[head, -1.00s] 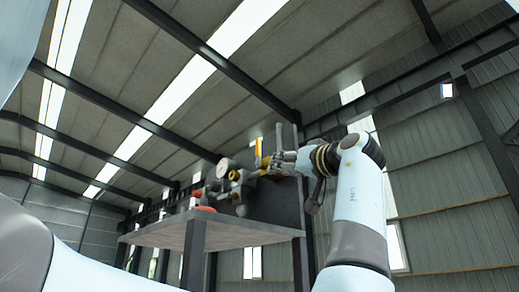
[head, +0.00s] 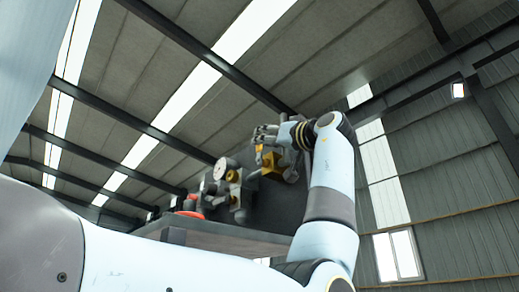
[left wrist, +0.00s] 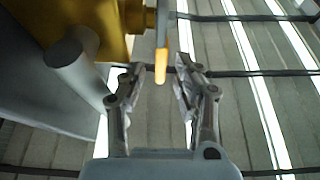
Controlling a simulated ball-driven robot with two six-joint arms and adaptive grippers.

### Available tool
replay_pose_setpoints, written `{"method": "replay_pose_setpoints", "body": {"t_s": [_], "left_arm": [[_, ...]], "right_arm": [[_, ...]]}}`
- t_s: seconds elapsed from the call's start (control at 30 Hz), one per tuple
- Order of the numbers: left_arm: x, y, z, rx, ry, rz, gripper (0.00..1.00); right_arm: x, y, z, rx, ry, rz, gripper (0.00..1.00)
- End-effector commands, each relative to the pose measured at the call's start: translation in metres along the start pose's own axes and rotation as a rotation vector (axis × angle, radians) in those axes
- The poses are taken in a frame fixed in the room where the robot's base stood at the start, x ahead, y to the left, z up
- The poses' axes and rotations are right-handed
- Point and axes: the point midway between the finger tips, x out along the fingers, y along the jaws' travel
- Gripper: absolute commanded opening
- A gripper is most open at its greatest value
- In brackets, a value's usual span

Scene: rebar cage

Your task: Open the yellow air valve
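The yellow air valve (head: 271,162) is on the dark panel in the head view. Its brass-yellow body (left wrist: 85,22) fills the upper left of the left wrist view. Its lever (left wrist: 161,66), with an orange-yellow end, points down between my fingers in that view. My left gripper (left wrist: 159,65) is open, one finger on each side of the lever, with visible gaps. In the head view the left gripper (head: 266,134) is just above the valve body and hides most of the lever. I cannot tell whether a finger touches it. My right gripper is not in view.
The dark panel (head: 289,200) stands behind the valve above a platform (head: 222,236). A round gauge (head: 225,168), other yellow fittings and a red part (head: 190,214) sit left of the valve. A grey cylinder (left wrist: 75,62) is close to the left finger.

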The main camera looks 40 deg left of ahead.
Motion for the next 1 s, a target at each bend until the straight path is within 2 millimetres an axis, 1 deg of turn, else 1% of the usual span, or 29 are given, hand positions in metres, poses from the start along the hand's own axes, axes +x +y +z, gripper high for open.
{"method": "replay_pose_setpoints", "body": {"t_s": [0.03,0.1,0.2,0.33,0.53,0.57,0.8,1.0], "left_arm": [[0.01,-0.001,-0.003,0.002,0.001,-0.003,0.32],[0.019,0.0,-0.002,0.002,0.001,-0.002,0.32],[0.028,0.0,-0.001,0.0,0.0,0.0,0.32],[0.032,0.0,0.0,0.001,0.0,0.0,0.32],[0.032,0.0,0.001,0.001,0.0,0.001,0.32],[0.032,0.0,0.001,0.001,0.0,0.001,0.3],[0.032,0.0,0.001,0.0,0.0,0.001,0.0],[0.032,0.0,0.001,0.0,0.0,0.001,0.0]], "right_arm": [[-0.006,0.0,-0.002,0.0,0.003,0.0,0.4],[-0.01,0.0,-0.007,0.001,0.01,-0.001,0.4],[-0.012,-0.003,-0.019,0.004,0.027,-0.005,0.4],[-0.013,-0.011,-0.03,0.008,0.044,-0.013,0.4],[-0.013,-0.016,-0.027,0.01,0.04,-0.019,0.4],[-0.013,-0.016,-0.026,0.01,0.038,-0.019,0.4],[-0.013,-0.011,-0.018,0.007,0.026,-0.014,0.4],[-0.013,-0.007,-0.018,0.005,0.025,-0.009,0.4]]}}
